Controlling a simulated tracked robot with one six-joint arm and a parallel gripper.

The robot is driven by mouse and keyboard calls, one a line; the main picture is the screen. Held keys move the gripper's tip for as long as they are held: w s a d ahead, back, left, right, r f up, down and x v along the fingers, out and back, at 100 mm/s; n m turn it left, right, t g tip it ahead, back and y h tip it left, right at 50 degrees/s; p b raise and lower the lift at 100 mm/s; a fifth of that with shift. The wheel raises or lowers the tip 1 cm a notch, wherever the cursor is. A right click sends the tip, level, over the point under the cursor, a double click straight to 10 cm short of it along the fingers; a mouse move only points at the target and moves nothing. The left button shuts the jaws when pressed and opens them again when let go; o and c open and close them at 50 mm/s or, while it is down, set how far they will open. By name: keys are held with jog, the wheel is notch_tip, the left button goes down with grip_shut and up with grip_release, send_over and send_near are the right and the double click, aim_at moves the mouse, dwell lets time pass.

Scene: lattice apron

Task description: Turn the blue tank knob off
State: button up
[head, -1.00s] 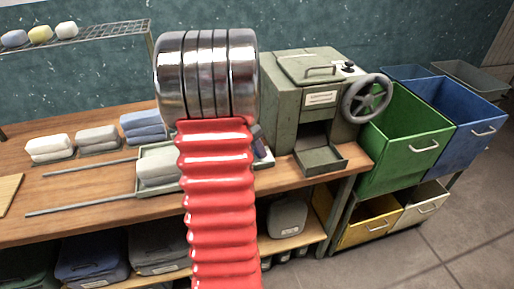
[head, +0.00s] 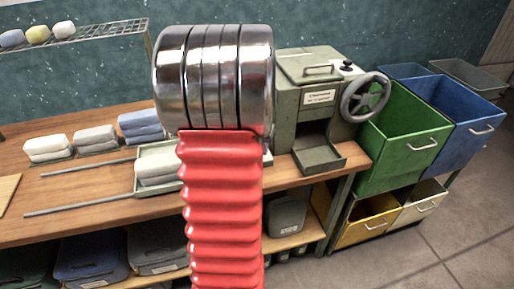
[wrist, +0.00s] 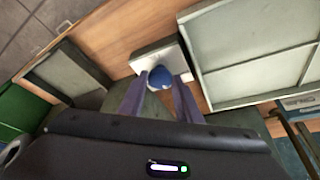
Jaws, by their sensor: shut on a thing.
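The blue tank knob (wrist: 159,77) shows in the wrist view as a small round knob on a pale box (wrist: 153,55) on the wooden bench. My gripper (wrist: 162,80) is shut on this knob, with one dark finger on each side. Its pointer or turn position cannot be read. In the head view my red arm and its chrome joint hide the knob and my gripper. Only a sliver of the pale box (head: 268,158) shows beside my arm.
A green machine (head: 312,105) with a handwheel (head: 366,97) stands right of my arm. A tray (head: 143,182) with folded white cloth lies left of it. Green (head: 405,142) and blue (head: 462,128) bins stand at the right. The bench front left (head: 90,215) is mostly clear.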

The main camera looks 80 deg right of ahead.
jog(key=shift+s+n+t+y, duration=0.2)
jog(key=shift+n+t, duration=0.4)
jog(key=shift+n, duration=1)
jog(key=shift+s+n+t+y, duration=0.2)
jog(key=shift+n+t, duration=0.4)
jog(key=shift+n, duration=1.4)
jog(key=o, duration=1.1)
jog(key=shift+c, duration=0.2)
jog(key=v, duration=1.3)
jog(key=shift+s+r, duration=0.25)
jog(key=shift+r, duration=0.05)
jog(key=shift+w+a, duration=0.1)
jog(key=shift+a, duration=0.1)
